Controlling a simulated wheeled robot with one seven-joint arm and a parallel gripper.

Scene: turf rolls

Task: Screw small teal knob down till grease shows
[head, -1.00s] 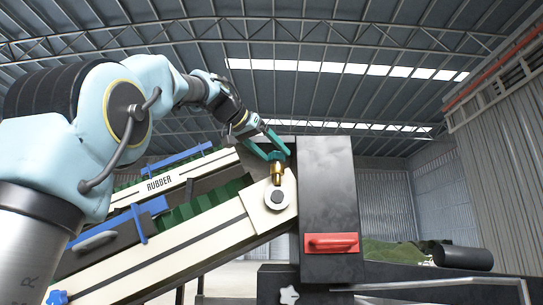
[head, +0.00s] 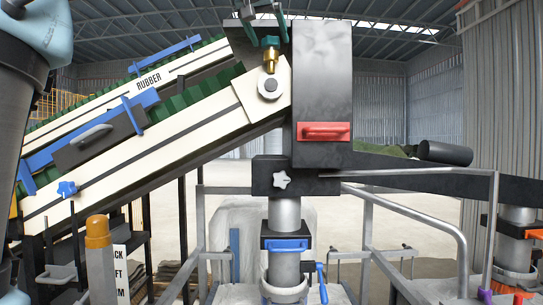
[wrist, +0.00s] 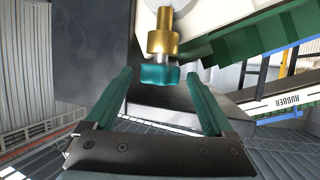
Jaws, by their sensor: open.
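The small teal knob (head: 270,41) sits on top of a brass fitting (head: 271,60) at the upper end of the cream conveyor rail. In the wrist view, the teal knob (wrist: 160,76) shows between my two teal fingers, with the brass fitting (wrist: 163,38) beyond it. My gripper (wrist: 160,80) is open, with a visible gap between each finger and the knob. In the head view, my gripper (head: 265,28) is at the top edge, just above and around the knob, partly cut off. I see no grease at the fitting.
A black upright housing with a red handle (head: 323,131) stands just right of the knob. A green ribbed belt marked RUBBER (head: 149,80) slopes down to the left. A blue clamp (head: 284,245), grey railings (head: 420,215) and a yellow-topped post (head: 98,232) stand below.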

